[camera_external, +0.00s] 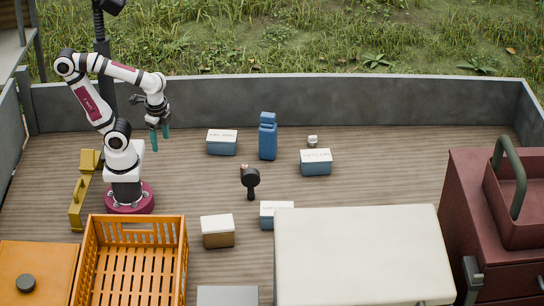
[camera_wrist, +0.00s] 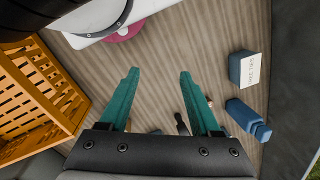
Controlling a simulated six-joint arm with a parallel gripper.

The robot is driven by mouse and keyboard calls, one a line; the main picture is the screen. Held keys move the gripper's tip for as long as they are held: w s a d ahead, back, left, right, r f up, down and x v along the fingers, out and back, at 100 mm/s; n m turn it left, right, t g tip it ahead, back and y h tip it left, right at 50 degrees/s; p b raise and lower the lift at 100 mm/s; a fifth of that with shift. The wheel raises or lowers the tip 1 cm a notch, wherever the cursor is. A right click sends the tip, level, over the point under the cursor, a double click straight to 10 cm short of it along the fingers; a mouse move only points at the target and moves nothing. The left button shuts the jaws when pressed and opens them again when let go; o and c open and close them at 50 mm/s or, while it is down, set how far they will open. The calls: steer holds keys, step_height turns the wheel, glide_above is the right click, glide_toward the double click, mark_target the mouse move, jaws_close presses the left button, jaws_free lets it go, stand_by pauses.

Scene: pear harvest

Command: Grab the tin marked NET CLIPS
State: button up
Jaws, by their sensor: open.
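Several tins with white labelled lids stand on the plank floor. In the external view, one blue tin (camera_external: 222,147) is at the back, another blue tin (camera_external: 316,167) is further right, and a third blue tin (camera_external: 267,221) is partly hidden by a pale box. A brown tin (camera_external: 218,240) is nearer the front. The lid writing is too small for me to tell which reads NET CLIPS. My gripper (camera_external: 160,136) is open and empty, raised left of the tins. In the wrist view, my gripper (camera_wrist: 159,72) has its fingers apart, and a labelled blue tin (camera_wrist: 243,70) lies to their right.
A blue bottle (camera_external: 268,140) stands between the two back tins. A black-handled tool (camera_external: 250,180) and a small jar (camera_external: 312,141) are nearby. An orange crate (camera_external: 180,262), a large pale box (camera_external: 362,250) and a maroon cabinet (camera_external: 495,225) crowd the front and right.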

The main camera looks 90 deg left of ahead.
steer(key=o, duration=0.5)
steer(key=n+t, duration=0.6)
steer(key=t, duration=0.8)
glide_above(316, 155)
steer(key=s, duration=0.3)
steer(key=shift+h, duration=0.4)
step_height(316, 155, down, 10)
steer(key=shift+f, duration=0.1)
step_height(316, 155, down, 6)
steer(key=shift+w+r, duration=0.1)
steer(key=x, duration=0.2)
steer(key=f+x, duration=0.1)
steer(key=x, duration=0.1)
steer(key=shift+f, duration=0.1)
steer(key=shift+w+f, duration=0.15)
steer(key=shift+w, duration=0.3)
